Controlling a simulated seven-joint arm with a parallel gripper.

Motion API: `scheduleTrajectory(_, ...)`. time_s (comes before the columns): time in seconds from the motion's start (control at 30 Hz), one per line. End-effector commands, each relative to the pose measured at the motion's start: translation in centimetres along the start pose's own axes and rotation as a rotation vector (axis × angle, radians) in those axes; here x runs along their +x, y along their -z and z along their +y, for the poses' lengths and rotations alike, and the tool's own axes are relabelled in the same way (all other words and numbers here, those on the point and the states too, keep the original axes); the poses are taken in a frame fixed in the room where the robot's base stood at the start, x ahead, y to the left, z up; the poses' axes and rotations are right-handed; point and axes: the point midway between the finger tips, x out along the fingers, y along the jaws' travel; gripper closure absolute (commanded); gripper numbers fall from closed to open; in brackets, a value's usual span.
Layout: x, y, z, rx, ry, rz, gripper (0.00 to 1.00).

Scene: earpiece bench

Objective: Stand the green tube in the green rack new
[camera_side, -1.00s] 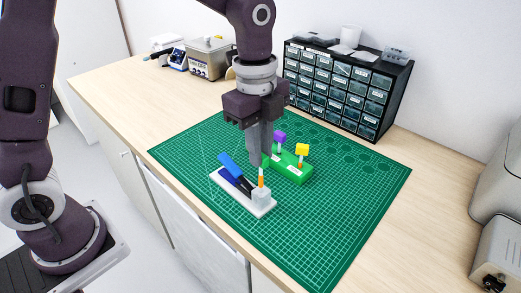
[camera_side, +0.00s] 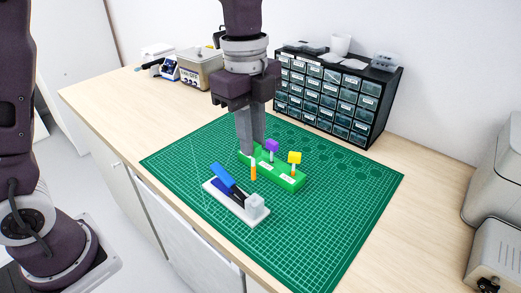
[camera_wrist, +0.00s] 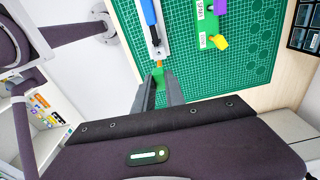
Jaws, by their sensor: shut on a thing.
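My gripper (camera_side: 251,152) is shut on the green tube, whose orange lower part (camera_side: 253,170) hangs below the fingertips. In the wrist view the tube's green end (camera_wrist: 157,73) sits between the fingers. The tube is about upright, clear of the white stand (camera_side: 232,203). The green rack (camera_side: 289,182) lies just behind and to the right of the tube. It holds a purple-topped piece (camera_side: 271,146) and a yellow-topped piece (camera_side: 294,158), both upright. Two white labels show on it; I cannot read them surely. My fingers hide part of its left end.
The white stand carries a blue-handled tool (camera_side: 222,175) and a pale block (camera_side: 255,204) at its right end. The green cutting mat (camera_side: 330,225) is clear at front right. A black drawer cabinet (camera_side: 335,95) stands behind.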

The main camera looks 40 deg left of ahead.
Motion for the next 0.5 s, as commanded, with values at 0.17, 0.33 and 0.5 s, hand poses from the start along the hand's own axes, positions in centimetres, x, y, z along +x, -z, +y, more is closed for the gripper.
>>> scheduleTrajectory(0.17,0.2,-1.5,-2.3,-0.073,0.004,0.005,1.0)
scheduleTrajectory(0.33,1.0,-6.0,-7.6,-0.261,0.016,0.01,1.0)
scheduleTrajectory(0.5,2.2,-11.5,-12.0,-0.449,0.029,0.006,1.0)
